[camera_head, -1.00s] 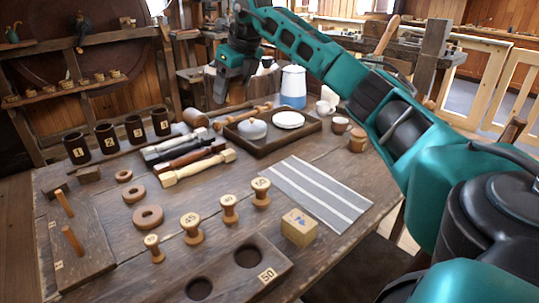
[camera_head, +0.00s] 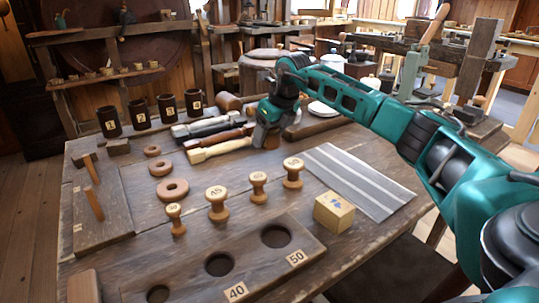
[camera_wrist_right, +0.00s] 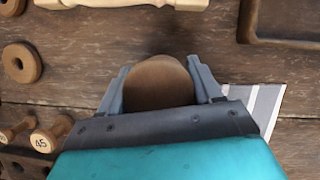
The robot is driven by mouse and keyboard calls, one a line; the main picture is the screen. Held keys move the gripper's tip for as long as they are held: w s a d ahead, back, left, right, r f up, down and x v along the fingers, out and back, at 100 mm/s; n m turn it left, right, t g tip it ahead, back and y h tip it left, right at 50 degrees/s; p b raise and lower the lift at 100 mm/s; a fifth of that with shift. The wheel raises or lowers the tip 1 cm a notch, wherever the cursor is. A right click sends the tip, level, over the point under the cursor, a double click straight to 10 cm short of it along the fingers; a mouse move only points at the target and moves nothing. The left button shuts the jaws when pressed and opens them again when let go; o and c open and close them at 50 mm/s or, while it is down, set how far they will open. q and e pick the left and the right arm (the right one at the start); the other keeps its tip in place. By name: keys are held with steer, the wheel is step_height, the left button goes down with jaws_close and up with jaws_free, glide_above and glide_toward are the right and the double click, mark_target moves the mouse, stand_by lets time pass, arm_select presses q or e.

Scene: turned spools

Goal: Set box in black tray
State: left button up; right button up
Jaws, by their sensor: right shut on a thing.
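My right gripper (camera_head: 268,138) is over the table, left of the black tray (camera_head: 315,128). In the right wrist view its fingers (camera_wrist_right: 160,88) are shut on a brown round-topped thing (camera_wrist_right: 158,80); I cannot tell if this is the task's box. A small light wooden box (camera_head: 334,212) with a blue mark stands on the table in front of the striped cloth. The tray holds a white plate (camera_head: 322,109); my arm hides much of it. A tray corner shows at upper right in the wrist view (camera_wrist_right: 285,43). My left gripper is not in view.
Numbered spools (camera_head: 217,204) stand in front of the gripper, and a board with round holes (camera_head: 220,264) lies at the near edge. Turned legs (camera_head: 220,149) lie left of the gripper. The striped cloth (camera_head: 360,180) is bare. Dark mugs (camera_head: 140,115) stand at the back left.

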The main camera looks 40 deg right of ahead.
mark_target(269, 161)
steer(key=shift+f+b, duration=0.55)
steer(key=shift+f, duration=1.8)
steer(key=shift+f, duration=0.15)
steer(key=o, duration=1.1)
